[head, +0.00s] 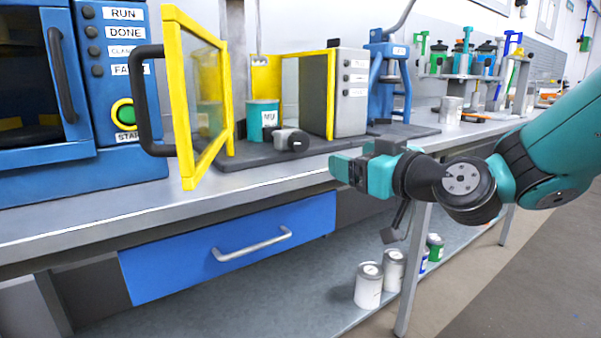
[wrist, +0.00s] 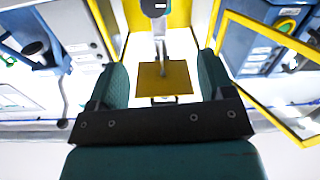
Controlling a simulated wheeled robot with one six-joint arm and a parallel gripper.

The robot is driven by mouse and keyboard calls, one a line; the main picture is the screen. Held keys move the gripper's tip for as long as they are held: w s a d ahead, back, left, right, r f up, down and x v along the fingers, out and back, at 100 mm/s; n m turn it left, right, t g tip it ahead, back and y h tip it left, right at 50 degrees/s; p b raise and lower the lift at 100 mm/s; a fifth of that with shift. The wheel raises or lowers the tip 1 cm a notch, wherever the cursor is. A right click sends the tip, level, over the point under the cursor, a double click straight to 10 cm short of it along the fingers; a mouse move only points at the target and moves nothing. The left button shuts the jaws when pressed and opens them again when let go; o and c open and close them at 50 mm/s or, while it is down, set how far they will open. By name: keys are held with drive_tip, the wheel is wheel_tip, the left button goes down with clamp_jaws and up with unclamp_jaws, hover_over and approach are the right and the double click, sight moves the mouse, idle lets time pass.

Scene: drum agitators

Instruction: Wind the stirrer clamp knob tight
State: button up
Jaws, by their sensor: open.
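The stirrer shaft (head: 258,28) comes down from above, behind the open yellow door (head: 183,95). My gripper (head: 355,167) is to the right of the knob and nearer the bench's front edge, apart from it. In the wrist view, my open gripper (wrist: 162,82) has nothing between its fingers. The yellow guard (wrist: 178,80) shows beyond them; the knob is not clearly seen there.
The yellow-framed door stands open towards me at the left. A grey control box (head: 348,92) and a blue press (head: 388,70) stand behind my gripper. A blue drawer (head: 235,245) is below the bench. White cans (head: 368,287) stand on the lower shelf.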

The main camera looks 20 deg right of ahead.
drive_tip(key=p, duration=1.5)
approach(302, 142)
drive_tip(key=x, duration=0.8)
drive_tip(key=shift+w+a+r, duration=0.15)
drive_tip(key=shift+w+r, duration=0.15)
drive_tip(key=shift+r, duration=0.1)
drive_tip(key=shift+w+a+f+p, duration=0.15)
drive_tip(key=shift+w+p, duration=0.3)
drive_tip(key=shift+w+a+f+p, duration=0.15)
drive_tip(key=shift+w+p, duration=0.25)
drive_tip(key=shift+w, duration=0.05)
drive_tip(key=c, duration=0.9)
drive_tip(key=shift+m, duration=0.3)
